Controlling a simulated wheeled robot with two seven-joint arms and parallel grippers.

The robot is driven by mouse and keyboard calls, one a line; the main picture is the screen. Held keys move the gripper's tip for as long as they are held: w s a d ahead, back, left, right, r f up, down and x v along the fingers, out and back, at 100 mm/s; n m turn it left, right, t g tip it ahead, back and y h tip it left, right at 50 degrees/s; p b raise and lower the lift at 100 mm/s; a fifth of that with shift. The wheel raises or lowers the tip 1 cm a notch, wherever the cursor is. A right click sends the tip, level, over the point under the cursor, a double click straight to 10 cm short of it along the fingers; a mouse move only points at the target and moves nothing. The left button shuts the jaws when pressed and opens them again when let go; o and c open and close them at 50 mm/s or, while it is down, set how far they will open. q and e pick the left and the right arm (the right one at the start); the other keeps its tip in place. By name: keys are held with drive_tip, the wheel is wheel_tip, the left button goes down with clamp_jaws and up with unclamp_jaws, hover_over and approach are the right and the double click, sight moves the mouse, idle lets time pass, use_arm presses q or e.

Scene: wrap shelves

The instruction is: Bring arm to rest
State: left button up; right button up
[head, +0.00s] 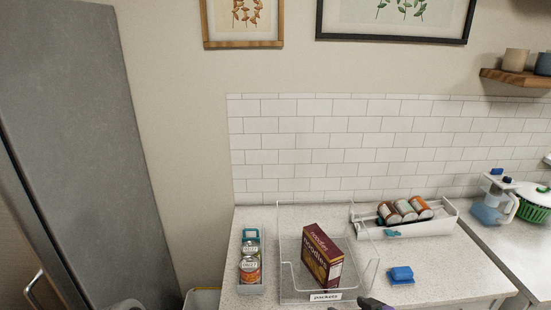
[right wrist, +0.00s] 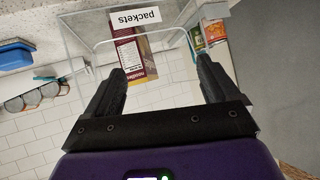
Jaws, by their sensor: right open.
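My right gripper (right wrist: 161,70) is open in the right wrist view, with nothing between its fingers. Part of it, dark with purple, shows at the bottom edge of the head view (head: 374,303), in front of the clear bin (head: 288,289) labelled "packets". A dark red noodle box (head: 322,257) stands tilted in that bin. The box also shows beyond the fingers in the wrist view (right wrist: 127,53), where the picture is upside down. The fingers appear apart from the bin and box. My left gripper is not in view.
A grey tray with cans (head: 250,262) stands left of the bin. A white rack (head: 420,229) holding cans lies behind right. A blue item (head: 401,274) lies on the counter (head: 455,270). A tall grey cabinet (head: 75,140) is left.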

drive_tip(key=s+a+f+m+g, duration=0.2)
drive_tip(key=s+a+f, duration=0.1)
drive_tip(key=f, duration=0.8)
drive_tip(key=s+a+f+m+g, duration=0.2)
drive_tip(key=s+a+f+g, duration=0.1)
drive_tip(key=f, duration=0.7)
drive_tip(key=s+a+f+m+g, duration=0.2)
drive_tip(key=s+a+f+g, duration=0.1)
drive_tip(key=s+f, duration=0.8)
drive_tip(key=shift+s+g+h, duration=0.4)
drive_tip(key=shift+s+g, duration=0.4)
drive_tip(key=shift+s, duration=0.3)
